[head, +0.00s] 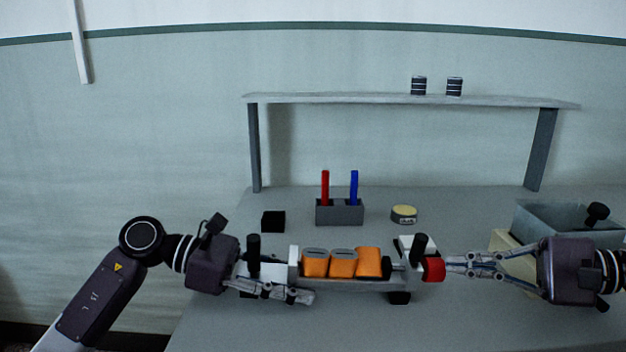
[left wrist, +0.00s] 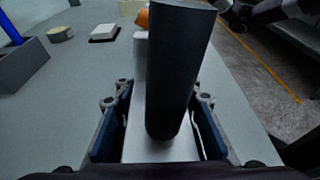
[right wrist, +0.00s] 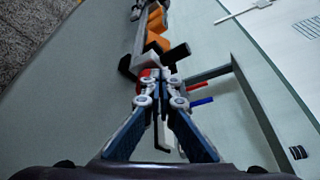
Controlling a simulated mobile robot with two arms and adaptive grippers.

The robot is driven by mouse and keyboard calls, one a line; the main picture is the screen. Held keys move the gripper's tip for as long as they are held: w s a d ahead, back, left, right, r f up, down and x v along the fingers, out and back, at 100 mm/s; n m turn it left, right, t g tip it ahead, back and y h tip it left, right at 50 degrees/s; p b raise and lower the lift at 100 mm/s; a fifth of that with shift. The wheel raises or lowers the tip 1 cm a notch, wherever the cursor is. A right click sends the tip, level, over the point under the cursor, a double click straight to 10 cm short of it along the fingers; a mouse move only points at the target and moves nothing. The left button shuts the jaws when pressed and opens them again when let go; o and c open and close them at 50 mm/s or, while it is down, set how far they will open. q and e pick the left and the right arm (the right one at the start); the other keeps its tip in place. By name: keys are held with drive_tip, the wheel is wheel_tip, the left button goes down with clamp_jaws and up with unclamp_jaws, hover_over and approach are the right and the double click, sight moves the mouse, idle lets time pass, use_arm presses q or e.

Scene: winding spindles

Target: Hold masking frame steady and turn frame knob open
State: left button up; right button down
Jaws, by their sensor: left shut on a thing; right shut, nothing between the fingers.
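The masking frame (head: 350,285) is a long grey rail with several orange blocks (head: 343,263) on it and a black upright handle near each end. My left gripper (head: 275,284) is shut on the frame's pale left end. In the left wrist view its fingers lie on both sides of the white end piece (left wrist: 165,150), below the black handle (left wrist: 180,60). The red frame knob (head: 433,270) is at the right end. My right gripper (head: 449,265) is shut and empty, its tips right beside the knob. In the right wrist view the tips partly hide the knob (right wrist: 145,73).
Behind the frame stand a black box (head: 273,221), a grey holder (head: 340,212) with red and blue sticks, and a round yellowish tin (head: 404,214). A blue-grey bin (head: 540,222) and a beige box (head: 512,262) are near my right gripper. A raised shelf (head: 340,99) holds two striped spools.

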drive_tip(key=shift+w+f, duration=0.1)
drive_tip(key=shift+f, duration=0.1)
drive_tip(key=shift+f, duration=0.2)
drive_tip(key=shift+s+f, duration=0.3)
drive_tip(key=shift+s, duration=0.05)
drive_tip(key=shift+f, duration=0.1)
drive_tip(key=shift+s+a+f, duration=0.1)
drive_tip(key=shift+s+f, duration=0.15)
drive_tip(key=shift+f, duration=0.35)
drive_tip(key=shift+s, duration=0.15)
idle(0.6)
drive_tip(key=shift+s+r, duration=0.1)
drive_tip(key=shift+s, duration=0.15)
drive_tip(key=shift+d+f, duration=0.2)
drive_tip(key=shift+d, duration=2.8)
